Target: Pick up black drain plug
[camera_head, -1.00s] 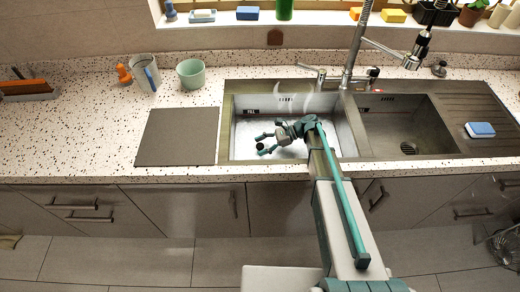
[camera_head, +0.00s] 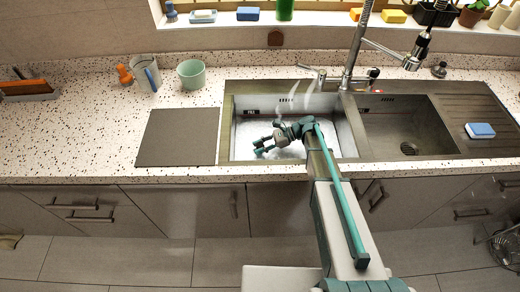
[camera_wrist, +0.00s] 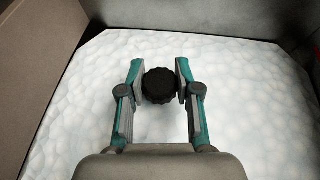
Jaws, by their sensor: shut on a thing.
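The black drain plug (camera_wrist: 159,85), round with a ridged edge, sits between the two fingertips of my gripper (camera_head: 262,147) in the wrist view. My gripper, grey and teal, is shut on the plug, with the pads at its left and right sides. In the head view my gripper is low inside the left sink basin (camera_head: 240,135), and the plug is hard to make out between the fingers. White foam (camera_wrist: 100,80) covers the basin around and below the plug, so the drain is hidden.
A second, empty basin (camera_head: 400,125) lies to the right, with a faucet (camera_head: 352,50) behind. A blue sponge (camera_head: 480,130) is on the drainboard. A dark board (camera_head: 178,137) lies left of the sink.

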